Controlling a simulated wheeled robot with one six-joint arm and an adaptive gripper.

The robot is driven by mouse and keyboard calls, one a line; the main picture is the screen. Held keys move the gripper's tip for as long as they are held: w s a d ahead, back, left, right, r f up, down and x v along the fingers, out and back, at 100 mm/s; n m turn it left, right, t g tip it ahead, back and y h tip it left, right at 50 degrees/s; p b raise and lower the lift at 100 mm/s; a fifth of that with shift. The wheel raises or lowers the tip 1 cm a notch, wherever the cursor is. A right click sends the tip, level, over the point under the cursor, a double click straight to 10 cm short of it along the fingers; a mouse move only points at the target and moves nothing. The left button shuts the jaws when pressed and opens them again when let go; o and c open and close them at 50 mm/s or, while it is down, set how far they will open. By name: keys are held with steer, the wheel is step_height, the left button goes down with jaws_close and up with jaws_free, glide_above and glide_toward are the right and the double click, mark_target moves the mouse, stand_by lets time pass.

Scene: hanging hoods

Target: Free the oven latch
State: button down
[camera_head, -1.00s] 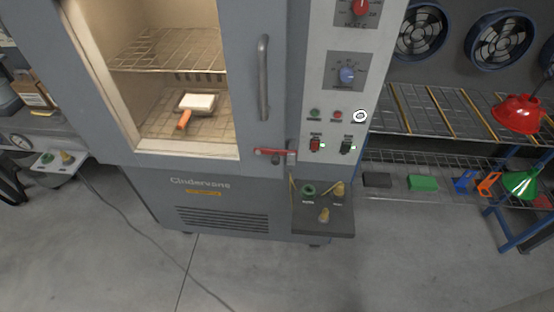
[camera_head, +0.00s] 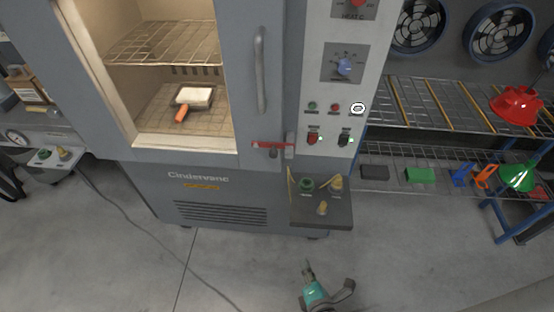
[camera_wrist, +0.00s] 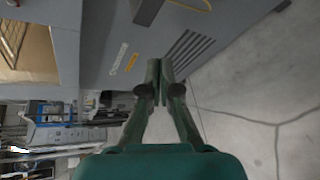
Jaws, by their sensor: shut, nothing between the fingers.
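The oven (camera_head: 215,215) stands in the middle of the head view, with a glass-fronted door and a vertical grey handle (camera_head: 260,70). The latch (camera_head: 272,146) is a red horizontal bar below the handle, reaching to a grey bracket (camera_head: 289,145) at the door's right edge. A dark knob or pin shows just under the bar; I cannot tell how it is fixed. My gripper (camera_head: 308,266) is at the bottom of the head view, well below the latch and apart from it. In the wrist view my gripper (camera_wrist: 161,72) is shut and empty, before the oven's lower front (camera_wrist: 125,55).
A grey shelf (camera_head: 322,218) juts out under the control panel (camera_head: 340,90), holding a green ring and yellow-topped pieces. A white block with an orange handle (camera_head: 193,97) lies inside the oven. A cable crosses the open floor (camera_head: 120,270).

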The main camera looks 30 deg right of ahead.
mark_target(272, 150)
steer(key=w+r+n+t+h, duration=0.2)
steer(key=w+r+n+h, duration=0.2)
steer(key=w, duration=0.5)
steer(key=w+r+n+t+h, duration=0.1)
steer(key=w+r+n+h, duration=0.2)
steer(key=w+r+n, duration=0.2)
steer(key=w+r, duration=0.3)
steer(key=w, duration=0.1)
steer(key=shift+w+a+t+h, duration=0.2)
steer(key=shift+w+t+h, duration=0.05)
steer(key=shift+t+h, duration=0.15)
steer(key=x, duration=0.9)
steer(key=shift+w+d+r, duration=0.1)
steer(key=shift+w+d, duration=0.1)
steer(key=shift+w, duration=0.1)
step_height(272, 150, up, 2)
steer(key=shift+w+r, duration=0.1)
steer(key=shift+w, duration=0.05)
steer(key=shift+r, duration=0.95)
